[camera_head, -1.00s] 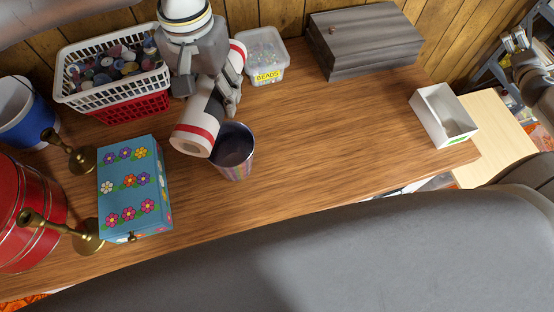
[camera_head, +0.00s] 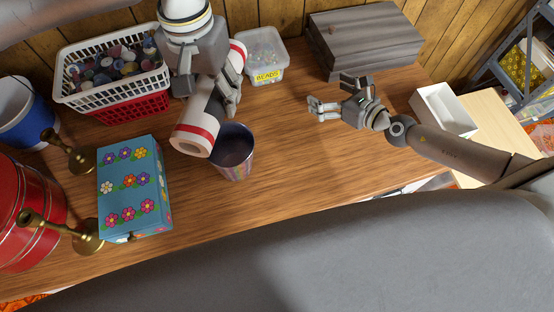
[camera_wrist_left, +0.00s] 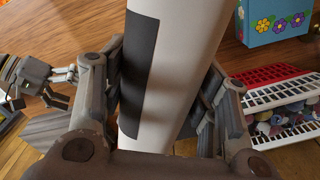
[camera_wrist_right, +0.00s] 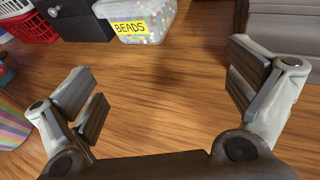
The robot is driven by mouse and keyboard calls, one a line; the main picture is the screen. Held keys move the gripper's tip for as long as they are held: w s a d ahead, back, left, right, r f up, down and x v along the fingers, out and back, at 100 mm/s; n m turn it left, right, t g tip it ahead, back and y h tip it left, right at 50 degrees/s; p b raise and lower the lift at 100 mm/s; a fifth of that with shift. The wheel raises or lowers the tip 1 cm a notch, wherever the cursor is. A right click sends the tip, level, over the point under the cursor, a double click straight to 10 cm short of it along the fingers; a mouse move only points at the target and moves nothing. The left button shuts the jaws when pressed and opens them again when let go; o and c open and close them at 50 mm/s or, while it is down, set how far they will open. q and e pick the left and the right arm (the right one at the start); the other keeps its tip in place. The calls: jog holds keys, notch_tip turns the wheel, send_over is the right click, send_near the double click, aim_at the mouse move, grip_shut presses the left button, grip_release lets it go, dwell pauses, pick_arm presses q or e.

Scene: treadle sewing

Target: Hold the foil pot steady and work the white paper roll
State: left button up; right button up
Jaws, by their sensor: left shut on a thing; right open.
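The white paper roll (camera_head: 192,131) has red bands near its ends and lies tilted above the table, its near end beside the pot's rim. My left gripper (camera_head: 207,92) is shut on its middle; the left wrist view shows the roll (camera_wrist_left: 190,60) between the fingers, with a dark patch on it. The shiny foil pot (camera_head: 234,165) stands upright on the table, open at the top; I cannot tell whether the roll touches it. My right gripper (camera_head: 333,93) is open and empty, right of the pot. The pot's striped side (camera_wrist_right: 12,122) shows at the right wrist view's left edge.
A bead box (camera_head: 266,73), a basket of spools (camera_head: 72,96) and a grey wooden box (camera_head: 368,61) stand along the back. A flowered box (camera_head: 161,212), brass candlesticks (camera_head: 84,160) and a red tin (camera_head: 22,205) are left. Table is clear between pot and right gripper.

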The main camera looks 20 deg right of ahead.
jog(key=s+a+n+y, duration=0.1)
jog(key=s+a, duration=0.1)
jog(key=a, duration=0.1)
jog(key=s+a+n+g+y, duration=0.1)
jog(key=s+a, duration=0.1)
jog(key=a, duration=0.1)
jog(key=s+a+g+y, duration=0.1)
jog(key=a, duration=0.2)
jog(key=shift+s+f+n, duration=0.3)
jog(key=shift+s+n, duration=0.1)
jog(key=s+a+n+g+y, duration=0.1)
jog(key=s+a, duration=0.2)
jog(key=s+a+n+g+y, duration=0.1)
jog(key=s+a, duration=0.2)
jog(key=s+a+n+g, duration=0.1)
jog(key=s+a, duration=0.3)
jog(key=shift+a+r+n+y, duration=0.1)
jog(key=shift+r+n+y, duration=0.3)
send_near(218, 156)
jog(key=x, duration=0.5)
jog(key=shift+w+a+f, duration=0.1)
jog(key=shift+w+a, duration=0.05)
jog(key=shift+c, duration=0.4)
jog(key=c, duration=0.7)
pick_arm(q)
notch_tip(218, 156, down, 13)
jog(key=o, duration=1.2)
jog(key=shift+o, duration=0.2)
